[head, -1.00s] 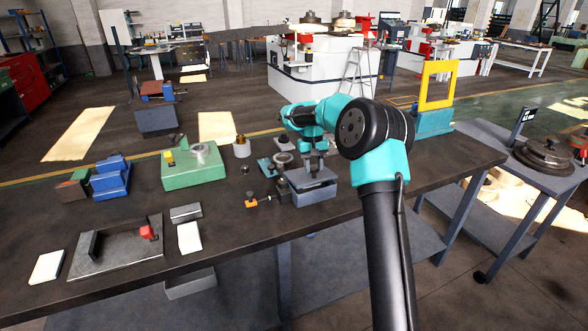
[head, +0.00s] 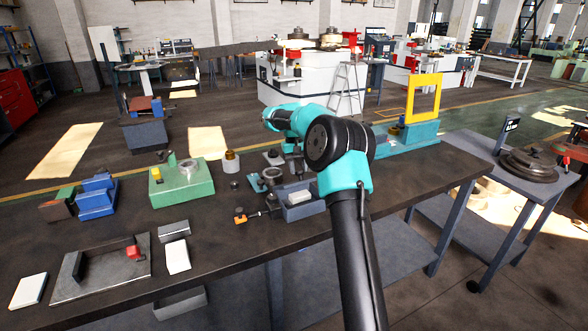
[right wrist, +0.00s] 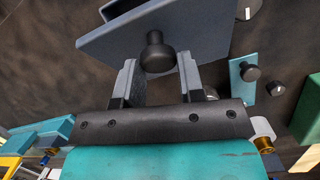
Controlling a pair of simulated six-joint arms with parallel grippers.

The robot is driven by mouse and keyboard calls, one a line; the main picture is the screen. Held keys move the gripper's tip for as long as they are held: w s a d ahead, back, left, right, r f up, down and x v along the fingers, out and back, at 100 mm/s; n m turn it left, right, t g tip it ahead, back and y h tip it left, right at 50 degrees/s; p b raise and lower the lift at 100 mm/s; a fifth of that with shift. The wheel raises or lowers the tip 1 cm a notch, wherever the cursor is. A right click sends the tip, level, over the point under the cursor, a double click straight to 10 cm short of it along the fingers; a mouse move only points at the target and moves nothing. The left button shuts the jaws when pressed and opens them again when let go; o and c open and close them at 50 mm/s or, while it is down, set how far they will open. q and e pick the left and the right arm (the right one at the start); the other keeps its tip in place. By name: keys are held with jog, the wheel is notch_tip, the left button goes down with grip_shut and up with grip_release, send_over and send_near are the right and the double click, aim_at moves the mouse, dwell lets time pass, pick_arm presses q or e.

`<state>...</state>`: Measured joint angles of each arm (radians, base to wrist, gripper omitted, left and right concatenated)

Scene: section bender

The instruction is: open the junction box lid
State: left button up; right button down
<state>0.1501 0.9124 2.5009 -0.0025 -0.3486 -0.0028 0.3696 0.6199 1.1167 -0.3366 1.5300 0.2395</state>
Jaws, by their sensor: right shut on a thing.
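The junction box (head: 302,211) is a grey-blue box on the bench, in the middle of the head view. Its top is uncovered and a pale block (head: 299,196) shows inside. The lid (right wrist: 185,30) is a grey-blue plate with a round dark knob (right wrist: 156,52), seen in the right wrist view. My right gripper (right wrist: 157,72) is shut on the lid's knob, one finger on each side of it. In the head view my right gripper (head: 293,158) is above the back of the box, partly hidden by my arm. The left gripper is not in view.
A green block with a ring (head: 182,182) and a blue stepped block (head: 97,196) stand to the left. An orange-handled tool (head: 241,216) lies beside the box. A teal stand with a yellow frame (head: 424,97) is at the right. The front bench has free room.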

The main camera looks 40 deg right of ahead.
jog(key=shift+w+f, duration=0.1)
jog(key=shift+w, duration=0.05)
jog(key=c, duration=0.7)
grip_release()
jog(key=shift+a, duration=0.1)
jog(key=shift+c, duration=0.2)
